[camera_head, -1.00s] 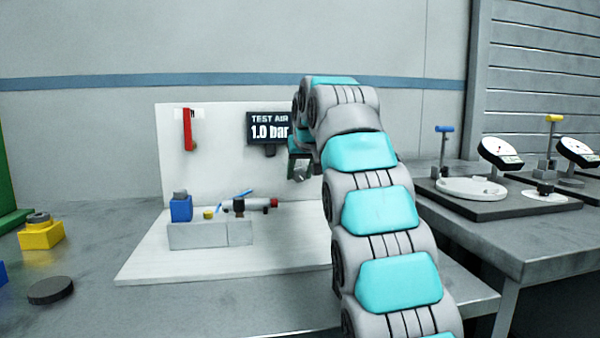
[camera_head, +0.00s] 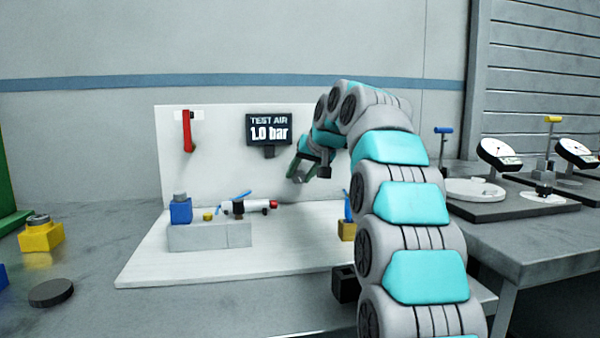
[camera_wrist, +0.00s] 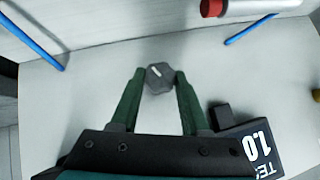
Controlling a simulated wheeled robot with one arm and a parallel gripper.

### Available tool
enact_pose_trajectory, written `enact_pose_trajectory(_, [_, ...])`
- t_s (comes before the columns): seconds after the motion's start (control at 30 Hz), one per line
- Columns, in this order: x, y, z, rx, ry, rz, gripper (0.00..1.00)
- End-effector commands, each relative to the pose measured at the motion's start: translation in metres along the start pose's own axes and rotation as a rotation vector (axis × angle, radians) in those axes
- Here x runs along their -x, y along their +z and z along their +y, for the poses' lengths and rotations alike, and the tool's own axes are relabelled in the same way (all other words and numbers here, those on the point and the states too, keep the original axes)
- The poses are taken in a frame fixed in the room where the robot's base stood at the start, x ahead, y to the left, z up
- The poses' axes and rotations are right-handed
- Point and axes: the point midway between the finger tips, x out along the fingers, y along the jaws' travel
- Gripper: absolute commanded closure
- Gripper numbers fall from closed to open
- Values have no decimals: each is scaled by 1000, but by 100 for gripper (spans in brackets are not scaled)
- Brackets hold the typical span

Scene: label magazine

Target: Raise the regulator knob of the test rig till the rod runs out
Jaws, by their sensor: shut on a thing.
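The regulator knob (camera_wrist: 160,77) is a dark grey hexagonal knob with a white mark. My gripper (camera_wrist: 160,78) is shut on it, one green finger on each side. In the head view my gripper (camera_head: 302,175) is at the white back panel of the test rig (camera_head: 215,140), below and right of the display (camera_head: 268,130). The display reads "TEST AIR 1.0 bar". A pale cylinder with a red end (camera_head: 273,204) lies on the rig; its red end (camera_wrist: 211,8) shows at the top of the wrist view. I cannot make out a run-out rod.
A red lever (camera_head: 187,130) hangs on the panel's left. A blue block (camera_head: 181,211) stands on a grey block (camera_head: 197,238). A yellow block (camera_head: 347,231) is beside my arm. Dial gauges (camera_head: 499,155) stand on the right bench. The board's front is clear.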

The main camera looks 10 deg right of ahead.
Motion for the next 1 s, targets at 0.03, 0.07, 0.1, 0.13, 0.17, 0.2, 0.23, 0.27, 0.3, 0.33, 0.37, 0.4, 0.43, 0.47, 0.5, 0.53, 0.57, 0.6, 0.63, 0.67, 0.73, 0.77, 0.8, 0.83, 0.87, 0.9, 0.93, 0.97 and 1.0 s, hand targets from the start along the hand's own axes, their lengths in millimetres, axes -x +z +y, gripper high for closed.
enact_pose_trajectory(0.03, [0,0,1,-2,0,0,100])
enact_pose_trajectory(0.07, [0,0,1,-1,0,0,100])
enact_pose_trajectory(0.1, [0,0,1,-1,1,0,100])
enact_pose_trajectory(0.13, [0,0,1,0,1,0,100])
enact_pose_trajectory(0.17, [0,0,1,0,1,0,100])
enact_pose_trajectory(0.2, [0,0,0,0,1,0,100])
enact_pose_trajectory(0.23, [0,0,0,0,1,0,52])
enact_pose_trajectory(0.27, [0,0,0,0,1,1,49])
enact_pose_trajectory(0.3, [0,0,0,0,1,0,44])
enact_pose_trajectory(0.33, [0,0,0,1,1,1,41])
enact_pose_trajectory(0.37, [0,0,0,1,1,1,37])
enact_pose_trajectory(0.4, [0,0,0,1,1,1,33])
enact_pose_trajectory(0.43, [0,0,0,1,1,1,30])
enact_pose_trajectory(0.47, [0,0,0,1,1,1,26])
enact_pose_trajectory(0.5, [0,0,0,1,1,1,24])
enact_pose_trajectory(0.53, [0,0,0,1,1,1,24])
enact_pose_trajectory(0.57, [0,0,0,1,1,1,24])
enact_pose_trajectory(0.6, [0,0,0,1,1,1,24])
enact_pose_trajectory(0.63, [0,0,0,1,1,1,24])
enact_pose_trajectory(0.67, [0,0,0,1,1,1,24])
enact_pose_trajectory(0.73, [1,0,0,1,1,1,24])
enact_pose_trajectory(0.77, [1,0,0,1,1,1,24])
enact_pose_trajectory(0.8, [2,0,0,1,1,2,24])
enact_pose_trajectory(0.83, [4,0,0,1,1,2,24])
enact_pose_trajectory(0.87, [6,-1,0,1,1,2,24])
enact_pose_trajectory(0.9, [9,-1,0,1,1,3,24])
enact_pose_trajectory(0.93, [12,-1,0,1,1,3,24])
enact_pose_trajectory(0.97, [16,-1,0,1,1,3,24])
enact_pose_trajectory(1.0, [21,0,0,1,1,2,24])
